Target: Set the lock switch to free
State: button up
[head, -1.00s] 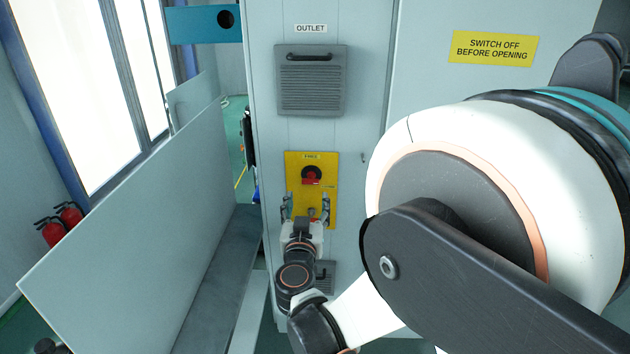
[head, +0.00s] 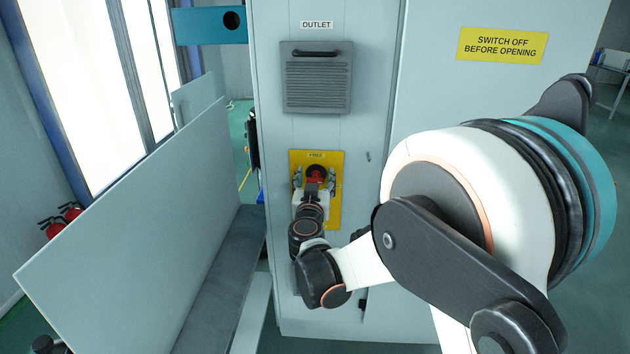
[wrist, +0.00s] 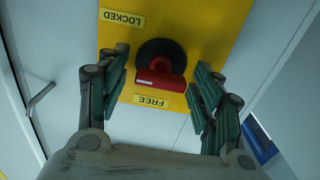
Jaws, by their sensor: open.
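The lock switch is a red handle (wrist: 160,80) on a round black base (wrist: 160,54). It is mounted on a yellow plate (wrist: 205,22); both the plate (head: 335,212) and the red handle (head: 316,174) show in the head view. In the wrist view, a FREE label (wrist: 151,101) lies just below the handle and a LOCKED label (wrist: 122,18) lies at the upper left, both upside down. My gripper (wrist: 160,76) is open, one finger on each side of the red handle, with visible gaps. In the head view my gripper (head: 314,182) partly covers the plate and switch.
The switch is on a pale cabinet (head: 365,120), below a grey outlet vent (head: 316,82). A slanted pale panel (head: 140,215) stands to the left. A small metal hook-like part (wrist: 40,98) protrudes from the cabinet beside the plate.

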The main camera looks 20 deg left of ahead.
jog(key=c, duration=1.1)
jog(key=n, duration=0.4)
jog(key=shift+a+b, duration=0.1)
jog(key=shift+b, duration=0.2)
jog(key=n, duration=0.4)
jog(key=shift+n, duration=0.3)
jog(key=n+b, duration=0.1)
jog(key=n, duration=0.3)
jog(key=shift+a+f+n, duration=0.1)
jog(key=shift+f+n, duration=0.05)
jog(key=shift+n, duration=0.15)
jog(key=n, duration=0.4)
jog(key=shift+n, duration=0.3)
